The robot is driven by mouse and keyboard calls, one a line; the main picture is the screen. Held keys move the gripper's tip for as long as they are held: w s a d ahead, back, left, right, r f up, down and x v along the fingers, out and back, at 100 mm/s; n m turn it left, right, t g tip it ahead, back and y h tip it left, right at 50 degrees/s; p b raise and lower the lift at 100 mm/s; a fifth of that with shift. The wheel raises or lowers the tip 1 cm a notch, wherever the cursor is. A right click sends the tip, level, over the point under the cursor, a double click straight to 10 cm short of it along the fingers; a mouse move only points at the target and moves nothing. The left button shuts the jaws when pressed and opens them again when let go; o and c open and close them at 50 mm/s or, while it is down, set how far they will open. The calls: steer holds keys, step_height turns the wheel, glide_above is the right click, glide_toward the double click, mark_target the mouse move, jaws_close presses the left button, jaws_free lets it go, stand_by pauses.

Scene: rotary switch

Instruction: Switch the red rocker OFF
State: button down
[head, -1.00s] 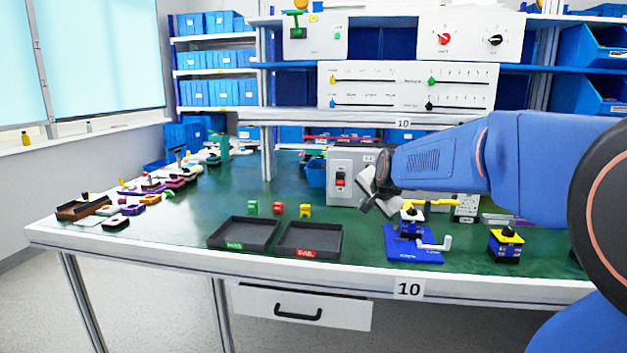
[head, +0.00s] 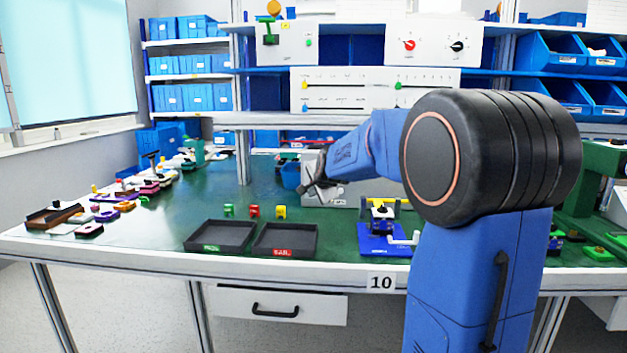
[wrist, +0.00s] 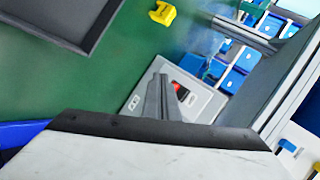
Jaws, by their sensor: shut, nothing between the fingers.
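The light grey switch box (head: 311,163) stands at the back middle of the green bench, partly behind my arm. Its red rocker (wrist: 179,88) shows in the wrist view, just right of my fingers and partly covered by them. In the head view the rocker is hidden behind my gripper. Which way the rocker is tilted I cannot tell. My gripper (head: 311,189) is in front of the box. In the wrist view my gripper (wrist: 160,82) is shut and empty, its fingertips overlapping the box face beside the rocker. Whether they touch it I cannot tell.
Two black trays (head: 220,236) (head: 287,240) lie at the front, with green, red and yellow small blocks (head: 254,211) behind them. A blue crank fixture (head: 381,239) stands right of the trays. Shelf panels with sliders (head: 340,86) and knobs (head: 433,46) are above.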

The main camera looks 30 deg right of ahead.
steer(key=w+d+r, duration=0.1)
steer(key=w+d, duration=0.4)
steer(key=w, duration=0.2)
stand_by(0.4)
steer(key=shift+w+r, duration=0.1)
steer(key=shift+w, duration=0.1)
stand_by(1.9)
steer(key=shift+w+d, duration=0.2)
steer(key=shift+w+d+r, duration=0.1)
steer(key=shift+w+d, duration=0.05)
steer(key=shift+w, duration=0.1)
stand_by(0.8)
steer(key=shift+s, duration=0.1)
steer(key=shift+s+a, duration=0.4)
steer(key=shift+s, duration=0.1)
stand_by(0.4)
steer(key=shift+s+a+f, duration=0.25)
steer(key=shift+s+a, duration=0.45)
steer(key=shift+s, duration=0.35)
steer(key=shift+s+a+f, duration=0.2)
steer(key=shift+s+a, duration=0.5)
steer(key=shift+s, duration=0.3)
